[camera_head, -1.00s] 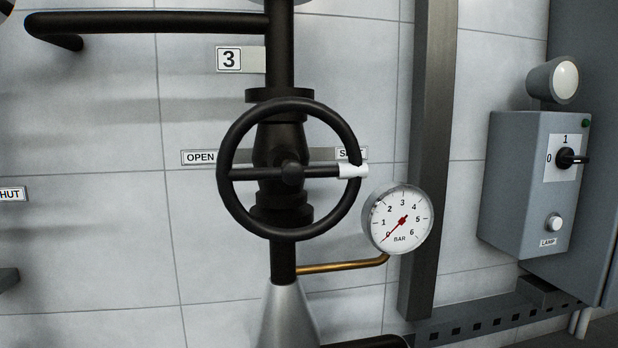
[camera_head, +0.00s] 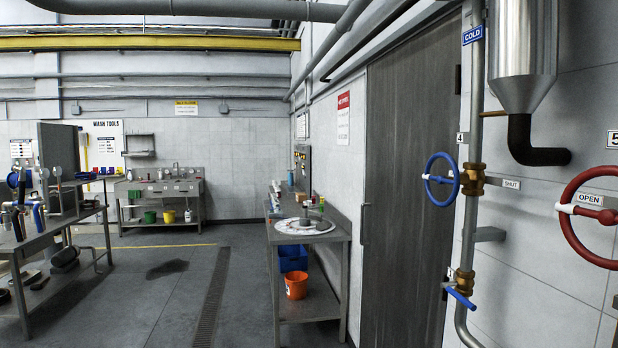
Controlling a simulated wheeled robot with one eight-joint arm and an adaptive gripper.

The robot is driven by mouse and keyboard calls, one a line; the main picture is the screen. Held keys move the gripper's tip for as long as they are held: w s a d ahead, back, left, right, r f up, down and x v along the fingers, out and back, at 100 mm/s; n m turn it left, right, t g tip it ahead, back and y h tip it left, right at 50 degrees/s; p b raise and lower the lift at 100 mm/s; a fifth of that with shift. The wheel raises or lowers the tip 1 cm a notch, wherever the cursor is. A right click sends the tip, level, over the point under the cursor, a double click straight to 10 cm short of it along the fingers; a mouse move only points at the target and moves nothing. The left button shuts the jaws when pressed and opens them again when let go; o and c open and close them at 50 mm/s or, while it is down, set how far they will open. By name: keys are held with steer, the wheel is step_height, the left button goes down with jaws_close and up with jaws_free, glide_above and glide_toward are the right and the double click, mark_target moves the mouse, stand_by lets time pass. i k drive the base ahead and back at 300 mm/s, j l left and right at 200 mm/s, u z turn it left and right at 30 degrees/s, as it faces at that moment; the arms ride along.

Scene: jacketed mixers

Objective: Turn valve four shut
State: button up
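Valve four is a blue handwheel (camera_head: 442,180) on a brass body (camera_head: 473,180), right of centre, seen at a slant. A small "4" plate (camera_head: 461,138) is above it on the wall. A white mark (camera_head: 427,177) sits on the wheel's left side in the picture. A "SHUT" plate (camera_head: 511,184) is to the right of the valve. Any OPEN plate for this wheel cannot be made out. The upright pipe behind it carries a blue "COLD" label (camera_head: 473,35). My gripper is not in view.
A red handwheel (camera_head: 594,217) with an "OPEN" plate (camera_head: 589,198) is at the right edge, near a "5" plate (camera_head: 613,139). A lower blue lever (camera_head: 460,297) is on the same pipe. A steel bench (camera_head: 310,236) stands left of the dark door (camera_head: 405,180). Floor (camera_head: 175,285) is clear at left centre.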

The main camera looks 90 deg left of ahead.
mark_target(454, 180)
steer(key=u, duration=2.55)
